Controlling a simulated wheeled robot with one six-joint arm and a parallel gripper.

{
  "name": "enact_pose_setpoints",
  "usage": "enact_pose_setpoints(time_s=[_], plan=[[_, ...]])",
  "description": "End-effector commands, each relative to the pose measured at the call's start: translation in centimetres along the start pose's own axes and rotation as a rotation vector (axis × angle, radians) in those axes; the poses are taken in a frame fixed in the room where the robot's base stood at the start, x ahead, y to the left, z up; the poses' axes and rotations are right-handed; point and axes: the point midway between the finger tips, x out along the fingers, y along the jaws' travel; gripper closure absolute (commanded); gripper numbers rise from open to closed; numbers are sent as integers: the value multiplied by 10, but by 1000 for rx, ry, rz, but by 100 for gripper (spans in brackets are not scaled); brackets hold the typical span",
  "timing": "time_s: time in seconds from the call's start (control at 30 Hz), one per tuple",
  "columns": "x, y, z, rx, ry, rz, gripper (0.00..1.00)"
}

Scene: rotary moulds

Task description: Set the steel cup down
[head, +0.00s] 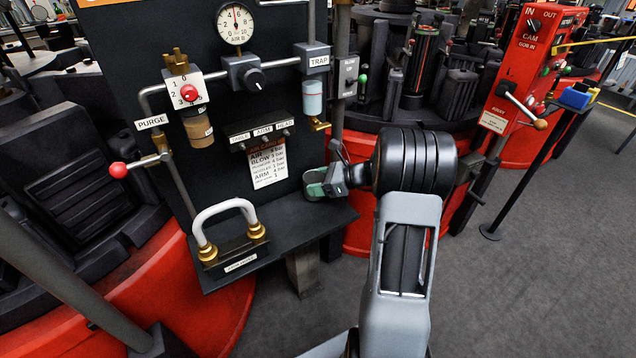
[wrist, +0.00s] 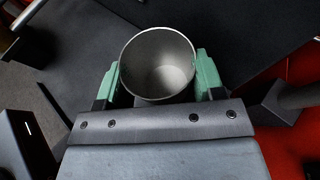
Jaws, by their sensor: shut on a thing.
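The steel cup (wrist: 158,66) is a plain grey metal cup, seen from above in the wrist view with its empty inside showing. My gripper (wrist: 157,82) has its two green fingers closed on either side of the cup. In the head view my gripper (head: 316,184) is at the right end of the black shelf (head: 330,216) below the panel. The cup is mostly hidden there by the gripper. I cannot tell whether the cup's base touches the shelf.
A white hose loop (head: 222,208) with brass fittings stands on the shelf's left part. The black panel (head: 215,105) behind carries a gauge (head: 235,24), a valve with a red knob (head: 189,93) and a clear trap bowl (head: 313,97). The shelf between hose and gripper is clear.

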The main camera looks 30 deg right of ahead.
Motion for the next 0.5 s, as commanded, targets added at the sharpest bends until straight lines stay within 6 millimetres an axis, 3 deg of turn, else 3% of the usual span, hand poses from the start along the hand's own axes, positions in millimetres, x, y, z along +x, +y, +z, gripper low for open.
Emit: enact_pose_setpoints(time_s=[0.17,0.2,0.27,0.5], plan=[[2,0,-4,1,0,0,66],[1,0,-3,1,0,0,34],[1,0,-3,1,0,0,28],[1,0,-2,0,0,0,27]])
